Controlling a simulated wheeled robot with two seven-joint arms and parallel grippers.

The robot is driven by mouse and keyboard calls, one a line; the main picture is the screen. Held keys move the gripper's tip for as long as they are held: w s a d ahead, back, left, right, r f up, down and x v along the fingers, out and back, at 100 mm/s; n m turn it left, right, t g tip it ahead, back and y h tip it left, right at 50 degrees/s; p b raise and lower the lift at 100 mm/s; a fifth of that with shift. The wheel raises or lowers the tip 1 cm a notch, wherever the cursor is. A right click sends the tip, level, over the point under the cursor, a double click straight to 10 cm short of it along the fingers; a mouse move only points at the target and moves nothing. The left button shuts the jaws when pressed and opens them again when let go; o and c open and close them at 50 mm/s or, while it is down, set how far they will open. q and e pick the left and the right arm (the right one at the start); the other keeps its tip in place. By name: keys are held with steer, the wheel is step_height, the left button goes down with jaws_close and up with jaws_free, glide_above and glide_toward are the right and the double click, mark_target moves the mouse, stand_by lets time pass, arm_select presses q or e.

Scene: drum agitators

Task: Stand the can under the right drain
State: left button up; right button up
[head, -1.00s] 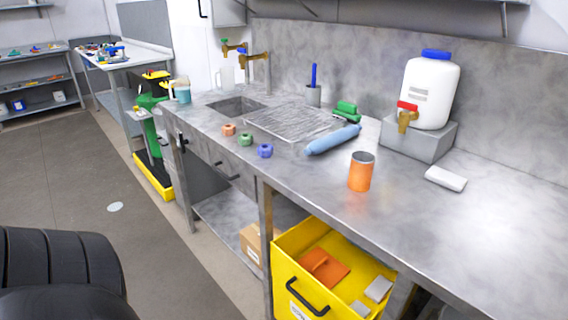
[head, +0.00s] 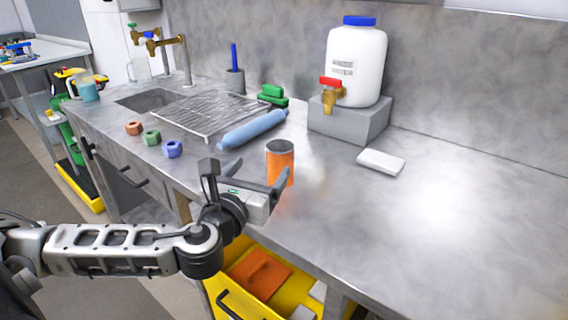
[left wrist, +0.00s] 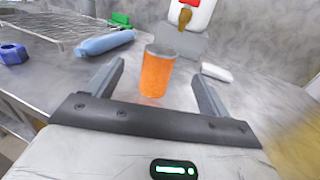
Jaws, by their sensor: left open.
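An orange can (head: 281,160) with an open grey top stands upright on the steel bench near its front edge. In the left wrist view the can (left wrist: 157,75) is ahead of and between my open fingers. A white jug (head: 357,66) with a blue cap and a red-handled brass tap (head: 331,96) stands on a grey block behind the can to the right. My right gripper is not in view.
A white block (head: 380,162) lies right of the can. A blue roll (head: 254,129), wire rack (head: 205,113), coloured nuts and a sink are to the left. A yellow bin (head: 225,284) is below the front edge. The bench's right part is clear.

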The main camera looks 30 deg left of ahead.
arm_select(q)
glide_toward(284, 141)
steer(key=shift+w+a+r+p, duration=0.15)
steer(key=shift+w+a, duration=0.05)
steer(key=shift+w, duration=0.35)
steer(key=shift+w+a+r+p, duration=0.1)
steer(key=shift+w+a+p, duration=0.1)
steer(key=shift+w, duration=0.4)
steer(key=shift+f+x, duration=0.15)
steer(key=shift+x, duration=1.35)
steer(key=shift+f+x, duration=0.2)
steer(key=shift+x, duration=1.3)
steer(key=shift+d, duration=0.15)
steer(key=shift+c, duration=0.2)
steer(key=c, duration=1.1)
steer(key=shift+r, duration=0.1)
